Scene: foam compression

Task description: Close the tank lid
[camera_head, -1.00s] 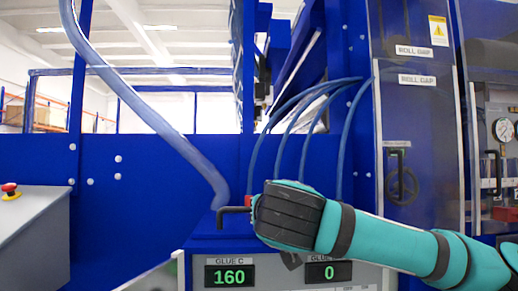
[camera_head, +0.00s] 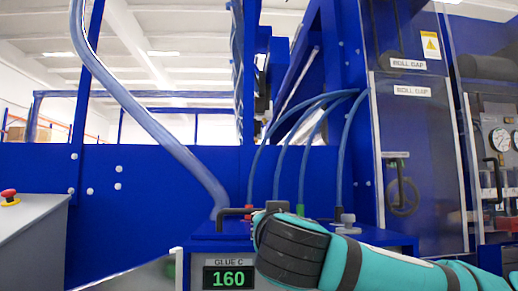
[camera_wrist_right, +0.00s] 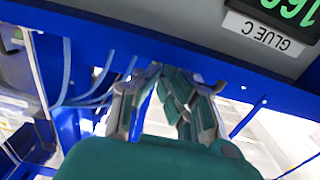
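The glue tank's blue top (camera_head: 207,233) is at the lower middle of the head view, above the GLUE C display (camera_head: 228,279). A black bar handle (camera_head: 236,211) stands on it. I cannot tell which part is the lid or whether it is raised. My teal right arm comes in from the lower right, and its black wrist covers the tank's front right. My left gripper is out of view.
Blue hoses rise behind the tank, and a thick hose (camera_head: 170,146) runs down to its top. A grey console with a red button (camera_head: 9,196) stands at the left. A ROLL GAP cabinet (camera_head: 405,150) with a black handwheel stands at the right.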

